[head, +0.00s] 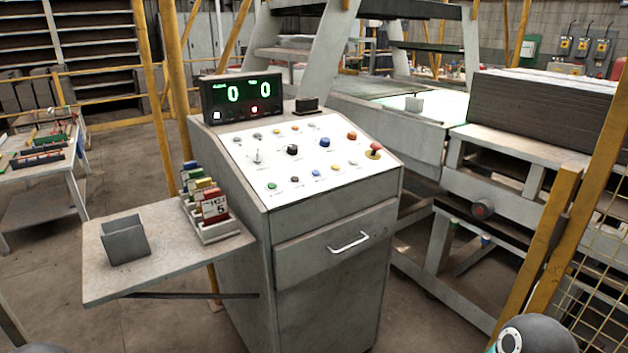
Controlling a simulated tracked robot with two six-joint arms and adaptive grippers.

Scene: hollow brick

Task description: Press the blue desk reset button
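The grey control desk (330,290) stands in the middle of the head view with a sloped white panel (225,150) on top. Two blue buttons show on the panel: one blue button (324,142) right of the black knob (292,150), and a smaller blue button (316,173) nearer the front edge. The labels are too small to read, so I cannot tell which is the reset. Neither gripper is in view.
A display (243,97) reading two green zeros stands at the panel's back. A side shelf (100,280) on the left bears a grey bin (124,240) and a rack of coloured cards (207,204). Yellow posts (540,255) stand on the right. The space above the panel is clear.

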